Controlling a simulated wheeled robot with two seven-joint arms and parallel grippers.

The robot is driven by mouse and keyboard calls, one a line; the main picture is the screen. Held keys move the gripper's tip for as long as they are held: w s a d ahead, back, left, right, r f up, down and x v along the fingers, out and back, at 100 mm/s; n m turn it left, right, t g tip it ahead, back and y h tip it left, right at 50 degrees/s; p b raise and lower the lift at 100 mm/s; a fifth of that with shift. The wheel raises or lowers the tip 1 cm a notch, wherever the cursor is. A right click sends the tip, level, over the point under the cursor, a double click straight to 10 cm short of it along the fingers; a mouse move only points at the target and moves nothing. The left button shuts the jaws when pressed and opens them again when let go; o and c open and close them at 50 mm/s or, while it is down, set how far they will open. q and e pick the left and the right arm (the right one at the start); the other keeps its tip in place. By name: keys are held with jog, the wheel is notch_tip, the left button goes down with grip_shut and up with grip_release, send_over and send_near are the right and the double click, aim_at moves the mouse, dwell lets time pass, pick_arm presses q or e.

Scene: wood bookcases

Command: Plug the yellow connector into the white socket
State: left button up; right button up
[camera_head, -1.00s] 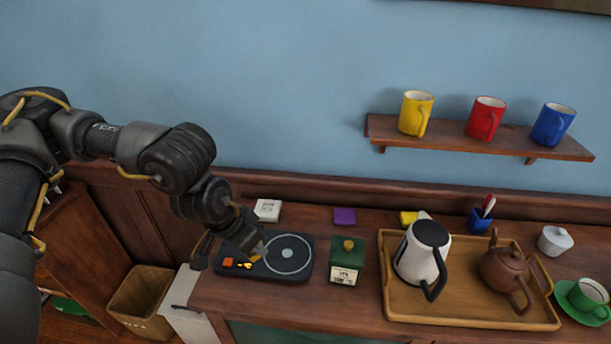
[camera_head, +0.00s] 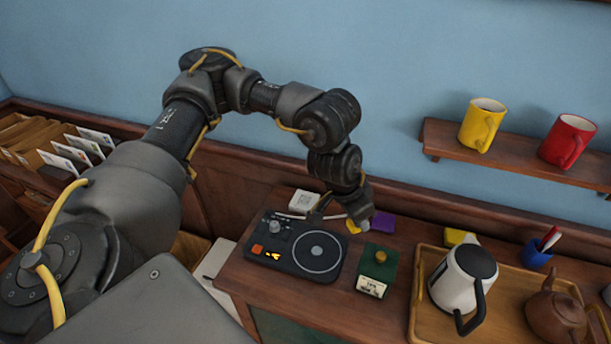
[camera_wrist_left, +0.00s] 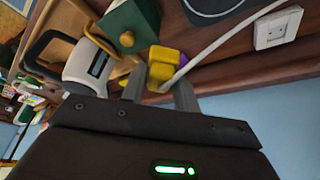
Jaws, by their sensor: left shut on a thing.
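The yellow connector (camera_wrist_left: 163,70) is between the fingers of my left gripper (camera_wrist_left: 160,88), which is shut on it. It also shows in the head view (camera_head: 353,227) below the gripper (camera_head: 359,222), near the purple block (camera_head: 381,222). A white cable (camera_wrist_left: 225,42) runs from the connector in the wrist view. The white socket (camera_head: 304,202) is a small square block at the back of the counter, left of the gripper. It also shows in the wrist view (camera_wrist_left: 277,29), apart from the connector. My right gripper is not in view.
A black turntable (camera_head: 300,248) lies in front of the socket. A green box with a knob (camera_head: 378,266) stands right of it. A tray (camera_head: 420,290) holds a kettle (camera_head: 462,278) and a teapot (camera_head: 556,312). A shelf with mugs (camera_head: 510,160) hangs above right.

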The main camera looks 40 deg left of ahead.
pick_arm(q)
jog(key=w+a+n+y+p, duration=0.2)
jog(key=w+a+n+p, duration=0.3)
jog(key=w, duration=0.7)
jog(key=a+f+n, duration=0.1)
jog(key=a+f, duration=0.2)
jog(key=a, duration=0.3)
jog(key=a+f+n+y, duration=0.1)
jog(key=a+f, duration=0.2)
jog(key=a, duration=0.4)
jog(key=a+f+n, duration=0.2)
jog(key=a+f, duration=0.2)
jog(key=a, duration=0.2)
jog(key=shift+s+a+p, duration=0.3)
jog(key=shift+s, duration=0.1)
jog(key=shift+f, duration=0.15)
notch_tip(320, 180, down, 6)
jog(key=b, duration=0.7)
jog(key=shift+r, duration=0.2)
jog(key=shift+r, duration=0.15)
